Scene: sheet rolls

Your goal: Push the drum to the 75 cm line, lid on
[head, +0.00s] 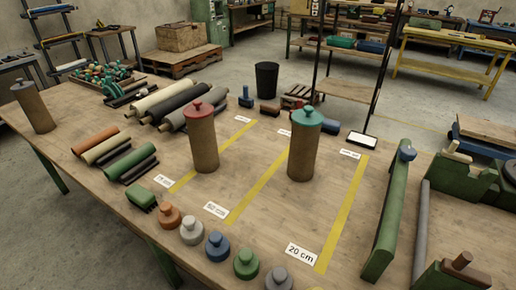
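A brown drum with a red knobbed lid on top (204,145) stands upright at the left yellow line (180,184); its body hides part of that line, and I cannot tell whether it touches it. A second brown drum with a teal lid on top (302,155) stands upright between the middle yellow line (247,203) and the right yellow line (342,222). The right line's front label (301,253) reads 20 cm. The labels of the middle line (215,210) and left line (163,181) are too small to read surely. My gripper is not in view.
Loose knobbed lids (218,246) line the table's front edge. Several rolls lie at the left (126,163) and behind (181,101). A grey-lidded drum (34,107) stands far left. A long green piece (389,218) borders the right. The wood between the lines is mostly clear.

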